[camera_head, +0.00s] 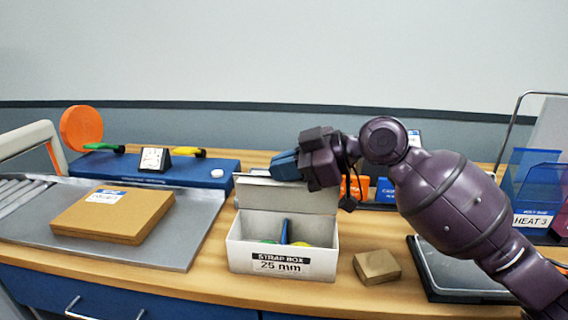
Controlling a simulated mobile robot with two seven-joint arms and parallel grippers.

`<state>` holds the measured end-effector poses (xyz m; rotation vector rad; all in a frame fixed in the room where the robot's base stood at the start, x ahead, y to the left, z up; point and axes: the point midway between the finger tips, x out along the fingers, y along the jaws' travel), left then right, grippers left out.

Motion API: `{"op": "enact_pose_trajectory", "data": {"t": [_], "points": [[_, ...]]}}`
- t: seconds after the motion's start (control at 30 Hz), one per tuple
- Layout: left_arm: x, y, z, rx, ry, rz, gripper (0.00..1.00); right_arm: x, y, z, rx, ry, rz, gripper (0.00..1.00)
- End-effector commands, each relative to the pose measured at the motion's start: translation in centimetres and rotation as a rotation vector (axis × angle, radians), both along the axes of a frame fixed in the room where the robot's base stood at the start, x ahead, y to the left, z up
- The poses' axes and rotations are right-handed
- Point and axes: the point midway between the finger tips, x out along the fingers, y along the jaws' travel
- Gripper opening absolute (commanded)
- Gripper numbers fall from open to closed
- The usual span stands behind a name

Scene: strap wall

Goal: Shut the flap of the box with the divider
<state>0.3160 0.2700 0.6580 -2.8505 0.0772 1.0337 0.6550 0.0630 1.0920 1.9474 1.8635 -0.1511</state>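The white strap box (240,255) labelled "STRAP BOX 25 mm" stands on the wooden bench. A blue divider (284,232) splits its inside, with something green on the left and something yellow on the right. Its flap (290,196) stands up at the back edge, so the box is open. My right gripper (284,166) is at the flap's top edge, reaching in from the right. Its blue fingers overlap the flap's upper edge; I cannot tell whether they touch it or how far apart they are. My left gripper is out of view.
A small cardboard box (377,266) stands close to the right of the strap box. A grey tray (456,272) lies further right. A flat carton (114,214) rests on the metal surface (150,258) at left. A blue case (205,170) is behind.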

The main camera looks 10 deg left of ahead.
Motion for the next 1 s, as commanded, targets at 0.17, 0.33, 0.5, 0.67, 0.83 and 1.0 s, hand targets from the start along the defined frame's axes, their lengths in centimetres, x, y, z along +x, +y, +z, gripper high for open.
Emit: {"op": "enact_pose_trajectory", "data": {"t": [0.17,0.33,0.5,0.67,0.83,1.0], "points": [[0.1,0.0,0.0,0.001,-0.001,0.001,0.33,0.0,0.0,0.0,0.000,0.000,0.000,0.00],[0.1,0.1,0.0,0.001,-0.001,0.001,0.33,0.0,0.0,0.0,0.000,0.001,0.000,0.11],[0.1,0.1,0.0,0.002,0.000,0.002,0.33,0.0,0.0,0.0,0.000,0.001,0.000,0.30],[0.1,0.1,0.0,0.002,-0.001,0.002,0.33,0.0,0.0,0.0,0.000,0.001,0.000,0.30],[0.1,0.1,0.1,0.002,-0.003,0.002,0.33,0.0,-0.5,0.2,0.000,0.001,-0.001,0.30],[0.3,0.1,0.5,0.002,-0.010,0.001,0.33,-0.2,-2.7,1.1,0.000,-0.001,-0.004,0.30]]}}
